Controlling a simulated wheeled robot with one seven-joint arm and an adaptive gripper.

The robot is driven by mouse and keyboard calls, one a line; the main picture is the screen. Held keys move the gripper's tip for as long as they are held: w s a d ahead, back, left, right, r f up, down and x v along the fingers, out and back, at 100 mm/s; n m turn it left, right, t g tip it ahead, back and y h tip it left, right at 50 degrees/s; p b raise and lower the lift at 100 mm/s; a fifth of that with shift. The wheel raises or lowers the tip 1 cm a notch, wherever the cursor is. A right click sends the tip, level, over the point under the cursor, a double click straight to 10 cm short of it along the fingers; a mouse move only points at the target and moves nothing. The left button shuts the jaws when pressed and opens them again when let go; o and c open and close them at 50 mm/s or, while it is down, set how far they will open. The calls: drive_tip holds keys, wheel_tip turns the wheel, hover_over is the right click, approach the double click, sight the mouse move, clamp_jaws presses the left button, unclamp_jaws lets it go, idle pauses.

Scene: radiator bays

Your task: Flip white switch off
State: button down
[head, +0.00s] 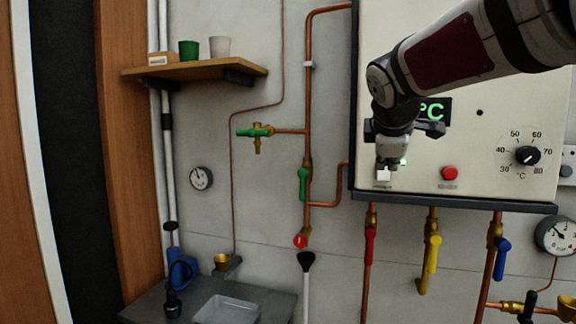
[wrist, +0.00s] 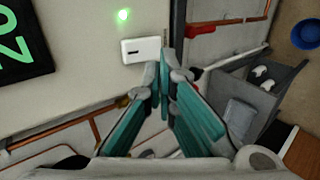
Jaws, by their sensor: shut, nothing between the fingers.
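The white switch (head: 383,175) is on the lower left of the cream boiler panel (head: 435,185), with a small label under it. In the wrist view the white switch (wrist: 141,50) is a small block with a dark mark on its face. A green light (wrist: 123,15) is lit beside it. My gripper (head: 384,166) is shut and empty, in front of the panel right at the switch. In the wrist view its teal-padded fingertips (wrist: 168,62) are close beside the switch's right end; I cannot tell if they touch it. In the head view the gripper hides part of the switch's surroundings.
A red button (head: 449,173) and a black temperature knob (head: 527,155) are to the right on the panel. Copper pipes with red (head: 370,246), yellow (head: 435,254) and blue (head: 502,258) valve handles run below. A wooden shelf (head: 200,69) and a sink (head: 228,309) are at left.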

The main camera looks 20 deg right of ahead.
drive_tip(key=v, duration=0.7)
drive_tip(key=shift+r, duration=0.55)
